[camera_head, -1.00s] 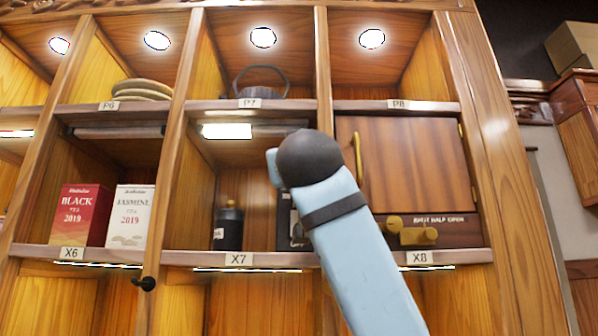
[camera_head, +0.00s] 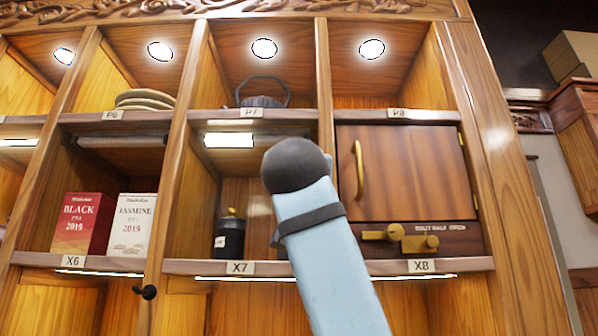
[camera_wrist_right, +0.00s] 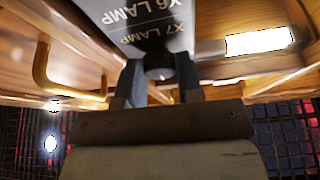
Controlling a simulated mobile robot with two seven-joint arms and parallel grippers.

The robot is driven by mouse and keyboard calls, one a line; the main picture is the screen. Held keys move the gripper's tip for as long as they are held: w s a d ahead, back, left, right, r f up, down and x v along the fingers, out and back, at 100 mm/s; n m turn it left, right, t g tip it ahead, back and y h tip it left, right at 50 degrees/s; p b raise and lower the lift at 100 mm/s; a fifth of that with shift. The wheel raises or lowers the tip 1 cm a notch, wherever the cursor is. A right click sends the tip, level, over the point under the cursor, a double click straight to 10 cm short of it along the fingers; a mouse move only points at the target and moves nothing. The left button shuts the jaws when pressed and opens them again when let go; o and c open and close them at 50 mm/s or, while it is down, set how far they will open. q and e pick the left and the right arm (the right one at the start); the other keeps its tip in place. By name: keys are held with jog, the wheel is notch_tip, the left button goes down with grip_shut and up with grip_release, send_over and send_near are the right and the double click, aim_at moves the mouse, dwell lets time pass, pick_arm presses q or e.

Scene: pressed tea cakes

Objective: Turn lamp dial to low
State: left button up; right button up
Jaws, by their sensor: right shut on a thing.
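In the right wrist view, a dark lamp panel (camera_wrist_right: 130,18) carries the white words "X6 LAMP" and "X7 LAMP". A dark round dial (camera_wrist_right: 159,72) sticks out at its edge. My right gripper (camera_wrist_right: 157,84) is shut on this dial, one finger on each side. The dial's pointer and setting cannot be read. In the head view my light blue right arm covers the panel and the right gripper, in front of compartment X7. A lit lamp (camera_head: 229,140) shows at the top of X7. My left gripper is in neither current view.
A black jar (camera_head: 229,236) stands in X7, left of my arm. To the right are a closed wooden door (camera_head: 410,172) with a brass handle (camera_head: 359,170) and brass knobs (camera_head: 420,242) below. Red and white tea boxes (camera_head: 130,226) stand in X6.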

jog(key=o, duration=0.9)
jog(key=b+v, duration=0.3)
jog(key=v, duration=1)
jog(key=shift+s+f, duration=0.2)
jog(key=shift+s, duration=0.15)
